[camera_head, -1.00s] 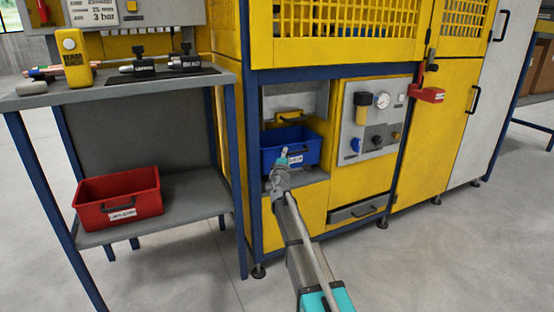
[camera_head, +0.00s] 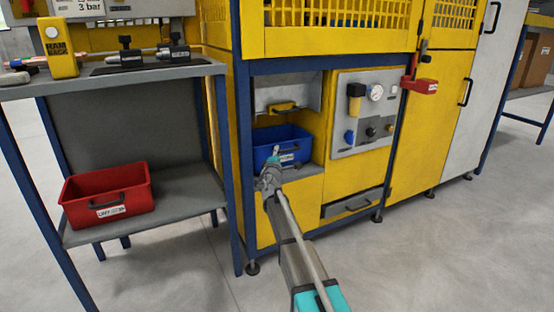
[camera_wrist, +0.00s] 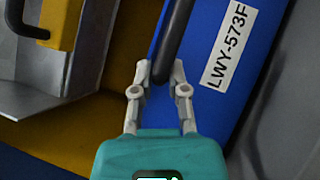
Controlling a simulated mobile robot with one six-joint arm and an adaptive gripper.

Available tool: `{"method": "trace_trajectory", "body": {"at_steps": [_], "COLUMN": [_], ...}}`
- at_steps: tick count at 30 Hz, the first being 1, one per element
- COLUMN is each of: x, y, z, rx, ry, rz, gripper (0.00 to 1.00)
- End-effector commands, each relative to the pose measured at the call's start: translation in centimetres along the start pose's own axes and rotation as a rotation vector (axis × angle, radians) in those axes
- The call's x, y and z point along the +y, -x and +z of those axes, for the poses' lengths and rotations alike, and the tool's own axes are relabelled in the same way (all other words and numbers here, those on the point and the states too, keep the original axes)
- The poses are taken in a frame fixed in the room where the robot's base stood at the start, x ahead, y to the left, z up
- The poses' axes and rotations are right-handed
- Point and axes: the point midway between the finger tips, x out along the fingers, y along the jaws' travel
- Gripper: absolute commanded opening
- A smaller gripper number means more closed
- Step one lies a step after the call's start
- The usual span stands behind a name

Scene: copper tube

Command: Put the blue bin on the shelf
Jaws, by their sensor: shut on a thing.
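The blue bin (camera_head: 268,139) sits in a recess in the lower part of the yellow machine. Its front shows a white label reading LWY-573F (camera_wrist: 231,47) and a dark handle (camera_wrist: 173,42) in the wrist view. My gripper (camera_wrist: 160,72) is at the bin's front, its fingertips shut on the lower end of that handle. In the head view my gripper (camera_head: 274,163) reaches the bin from the front, and the arm hides part of the bin. The grey shelf (camera_head: 183,190) is the lower level of the workbench at left.
A red bin (camera_head: 106,195) stands on the left part of the shelf, with bare shelf to its right. A blue machine post (camera_head: 240,180) stands between the recess and the bench. A gauge panel (camera_head: 365,110) is right of the recess. The floor in front is clear.

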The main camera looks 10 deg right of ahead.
Motion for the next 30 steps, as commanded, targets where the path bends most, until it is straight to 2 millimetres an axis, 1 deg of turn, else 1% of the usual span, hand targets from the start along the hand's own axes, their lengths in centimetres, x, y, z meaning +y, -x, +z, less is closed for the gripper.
{"method": "trace_trajectory", "body": {"at_steps": [1, 3, 13, 14, 18, 19, 30], "x": [-0.57, -0.75, -0.71, -0.73, -0.72, -0.72, -0.71], "y": [0.15, 0.21, 0.23, 0.23, 0.23, 0.24, 0.33], "z": [-0.15, -0.22, -0.29, -0.31, -0.32, -0.33, -0.38], "rx": [-0.001, 0.000, 0.001, 0.002, 0.002, 0.002, 0.002], "ry": [0.000, 0.000, -0.001, -0.001, -0.001, -0.001, -0.001], "rz": [0.001, 0.001, 0.000, 0.000, 0.000, 0.000, 0.000], "gripper": [0.00, 0.00, 0.00, 0.25, 0.51, 0.54, 0.54]}}
